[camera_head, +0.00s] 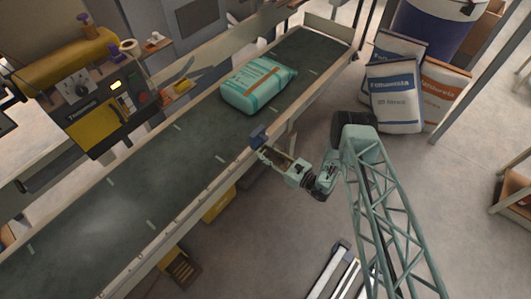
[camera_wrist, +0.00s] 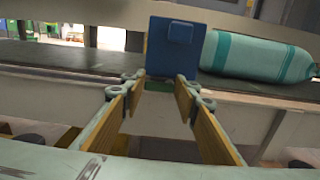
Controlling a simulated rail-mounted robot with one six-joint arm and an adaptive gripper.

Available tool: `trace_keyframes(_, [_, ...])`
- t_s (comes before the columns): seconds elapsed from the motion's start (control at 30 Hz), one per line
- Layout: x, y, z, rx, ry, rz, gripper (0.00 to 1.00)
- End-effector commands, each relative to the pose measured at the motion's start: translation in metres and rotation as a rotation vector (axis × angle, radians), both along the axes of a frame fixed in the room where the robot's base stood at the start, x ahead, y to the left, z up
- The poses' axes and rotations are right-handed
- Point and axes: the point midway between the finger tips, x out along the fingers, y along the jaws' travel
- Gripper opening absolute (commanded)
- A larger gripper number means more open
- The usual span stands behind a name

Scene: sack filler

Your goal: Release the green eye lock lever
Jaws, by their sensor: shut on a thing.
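The blue eye housing (camera_head: 258,136) stands at the near rail of the conveyor. It also shows upright at the centre of the wrist view (camera_wrist: 175,48). The green eye lock lever (camera_wrist: 159,85) shows as a small green piece right below the blue housing, partly hidden by my fingers. My gripper (camera_wrist: 159,88) reaches forward with its two fingertips on either side of this green piece, shut on it. In the head view my gripper (camera_head: 270,154) is just below the blue housing; the lever cannot be made out there.
A teal-wrapped sack (camera_head: 258,84) lies on the dark conveyor belt (camera_head: 140,185), behind and right of the housing. The conveyor's near side rail (camera_head: 190,215) runs close to my gripper. A control panel (camera_head: 100,110) stands across the belt. Filled sacks (camera_head: 395,95) stand at right.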

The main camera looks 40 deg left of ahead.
Motion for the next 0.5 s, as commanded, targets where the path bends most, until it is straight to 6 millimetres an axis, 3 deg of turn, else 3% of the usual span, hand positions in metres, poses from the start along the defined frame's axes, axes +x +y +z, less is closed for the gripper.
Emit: trace_keyframes(0.5, [0.0023, 0.0004, 0.0007, 0.006, 0.169, 0.0, 0.18])
